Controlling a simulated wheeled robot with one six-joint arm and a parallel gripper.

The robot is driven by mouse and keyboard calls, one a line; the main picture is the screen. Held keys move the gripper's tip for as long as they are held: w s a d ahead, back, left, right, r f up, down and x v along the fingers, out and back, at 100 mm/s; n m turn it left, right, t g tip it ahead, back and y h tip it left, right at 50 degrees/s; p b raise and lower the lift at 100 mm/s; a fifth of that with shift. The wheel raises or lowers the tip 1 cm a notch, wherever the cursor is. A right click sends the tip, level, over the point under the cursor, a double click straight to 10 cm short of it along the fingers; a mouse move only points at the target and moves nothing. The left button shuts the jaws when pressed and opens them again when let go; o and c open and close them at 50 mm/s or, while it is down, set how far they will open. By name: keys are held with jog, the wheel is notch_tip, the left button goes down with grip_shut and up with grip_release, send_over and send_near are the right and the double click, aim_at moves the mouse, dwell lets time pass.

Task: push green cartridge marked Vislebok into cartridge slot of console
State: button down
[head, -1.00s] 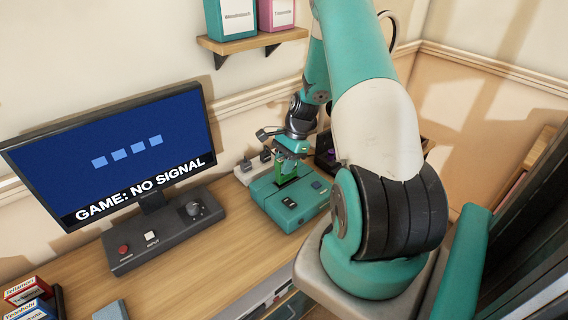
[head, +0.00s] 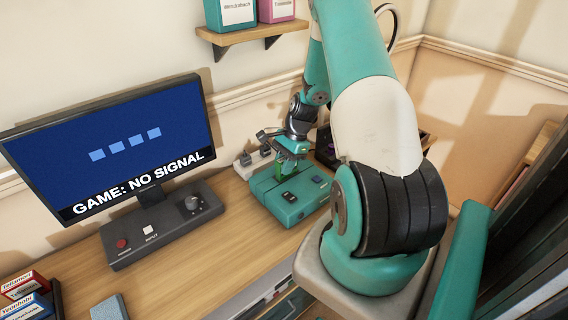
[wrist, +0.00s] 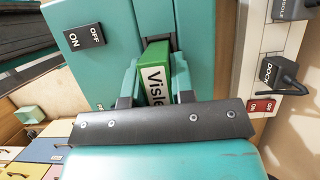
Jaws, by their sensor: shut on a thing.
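The green cartridge (wrist: 155,68) has a white label reading "Visle" in the wrist view; the rest of the label is hidden. My gripper (wrist: 157,90) is shut on it, one finger on each side. The cartridge's far end meets the dark slot in the teal console (wrist: 115,60); how deep it sits I cannot tell. In the head view the console (head: 290,205) stands on the desk. The cartridge (head: 282,172) shows there as a small green patch below my gripper (head: 290,158), at the console's upper side.
The console has an ON/OFF switch (wrist: 84,37). A dock strip with a red switch (wrist: 261,106) lies beside it. A monitor (head: 110,150) reads "GAME: NO SIGNAL", with a control box (head: 165,225) in front. Boxed cartridges (head: 25,295) stand at the lower left. A shelf (head: 255,40) hangs above.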

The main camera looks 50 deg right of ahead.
jog(key=shift+f, duration=0.35)
jog(key=c, duration=0.9)
grip_release()
jog(key=b+v, duration=0.1)
jog(key=v, duration=1.6)
jog(key=shift+r, duration=0.25)
jog(key=shift+w, duration=0.1)
